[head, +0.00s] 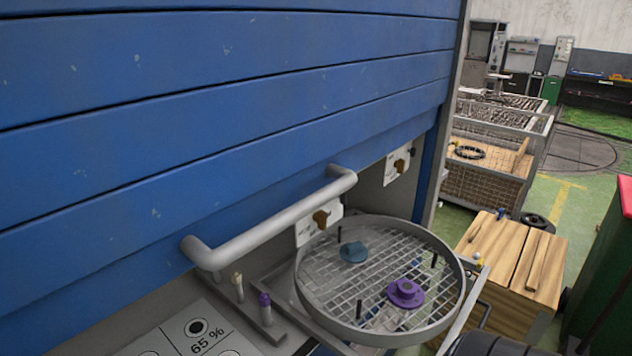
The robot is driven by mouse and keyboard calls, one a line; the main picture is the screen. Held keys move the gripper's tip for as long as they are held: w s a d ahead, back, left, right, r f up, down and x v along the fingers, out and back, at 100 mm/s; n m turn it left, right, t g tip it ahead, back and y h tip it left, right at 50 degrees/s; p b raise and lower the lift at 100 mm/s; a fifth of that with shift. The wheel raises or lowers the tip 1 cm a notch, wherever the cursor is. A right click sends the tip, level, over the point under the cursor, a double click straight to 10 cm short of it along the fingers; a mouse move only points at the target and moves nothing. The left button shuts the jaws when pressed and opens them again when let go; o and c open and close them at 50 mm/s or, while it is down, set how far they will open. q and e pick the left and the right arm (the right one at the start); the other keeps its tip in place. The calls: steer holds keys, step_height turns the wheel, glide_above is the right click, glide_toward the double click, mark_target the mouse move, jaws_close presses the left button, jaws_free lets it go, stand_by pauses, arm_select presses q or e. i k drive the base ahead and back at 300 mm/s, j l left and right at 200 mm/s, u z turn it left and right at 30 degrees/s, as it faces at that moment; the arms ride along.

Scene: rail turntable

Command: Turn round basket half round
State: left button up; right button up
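The round basket (455,262) is a shallow grey metal ring with a wire mesh floor. It sits at the lower right of the blue shutter, on a grey frame. A purple flanged part (405,293) lies on the mesh towards the right front, and a blue-teal part (353,252) lies towards the back left. Several thin black pins (434,261) stand up from the mesh. Neither of my grippers shows in the head view. A dark rounded shape (495,344) at the bottom right edge is cut off, and I cannot tell what it is.
The blue slatted shutter (200,110) with a thick grey bar handle (270,222) hangs left of and behind the basket. A panel reading 65 % (195,335) and small pegs (265,305) are at lower left. A wooden-topped box (515,255) stands close on the right.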

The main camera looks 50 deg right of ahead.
mark_target(374, 338)
steer(key=z, duration=1.95)
